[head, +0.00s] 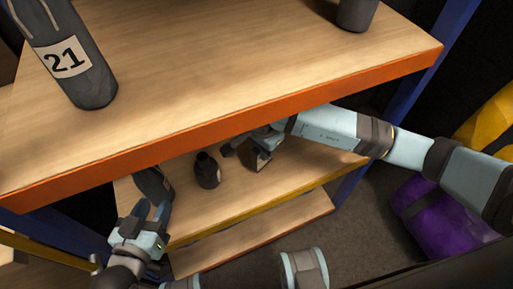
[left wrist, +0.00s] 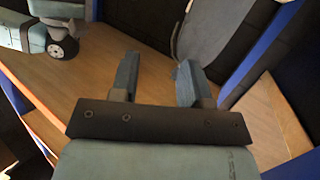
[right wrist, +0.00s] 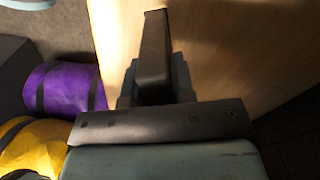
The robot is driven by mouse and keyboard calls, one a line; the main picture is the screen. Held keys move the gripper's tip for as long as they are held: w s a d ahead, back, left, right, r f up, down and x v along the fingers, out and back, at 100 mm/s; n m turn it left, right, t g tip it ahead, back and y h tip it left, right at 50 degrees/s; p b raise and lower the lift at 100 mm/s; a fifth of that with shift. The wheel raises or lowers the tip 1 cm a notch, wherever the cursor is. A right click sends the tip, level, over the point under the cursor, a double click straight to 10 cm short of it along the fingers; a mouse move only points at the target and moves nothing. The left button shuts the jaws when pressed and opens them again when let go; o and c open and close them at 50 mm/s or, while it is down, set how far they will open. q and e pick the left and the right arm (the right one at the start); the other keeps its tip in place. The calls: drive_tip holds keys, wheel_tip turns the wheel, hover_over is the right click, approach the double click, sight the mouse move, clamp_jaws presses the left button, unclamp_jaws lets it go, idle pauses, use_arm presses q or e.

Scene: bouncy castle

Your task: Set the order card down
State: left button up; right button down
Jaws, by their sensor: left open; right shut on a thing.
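My right gripper (head: 258,148) is low over the middle shelf board, under the top board's orange edge. It is shut on a dark, flat piece, which I take to be the order card (right wrist: 153,58); in the head view it is small and dark (head: 262,160), its face hard to read. I cannot tell whether it touches the board. My left gripper (head: 152,222) is open and empty at the board's left front. A dark grey rounded object (head: 152,184) stands just beyond its fingers; it also shows in the left wrist view (left wrist: 205,35).
The top board (head: 220,70) overhangs and carries a grey bottle labelled 21 (head: 68,55) and a grey cylinder (head: 356,12). Purple (head: 435,215) and yellow (head: 490,125) rolls lie at right.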

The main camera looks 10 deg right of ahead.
drive_tip(key=w+f, duration=0.1)
drive_tip(key=w+f+b, duration=0.1)
drive_tip(key=w+f, duration=0.1)
drive_tip(key=shift+a, duration=0.35)
drive_tip(key=shift+w+f, duration=0.15)
drive_tip(key=shift+f, duration=0.1)
drive_tip(key=shift+f+b, duration=0.15)
drive_tip(key=shift+b, duration=0.15)
drive_tip(key=c, duration=1)
unclamp_jaws()
use_arm(q)
drive_tip(key=shift+t+h, duration=0.8)
drive_tip(key=shift+t, duration=0.1)
drive_tip(key=r, duration=0.1)
drive_tip(key=d+r, duration=0.1)
drive_tip(key=w+r, duration=0.1)
drive_tip(key=r, duration=0.1)
drive_tip(key=shift+d, duration=0.35)
use_arm(e)
drive_tip(key=shift+o, duration=0.2)
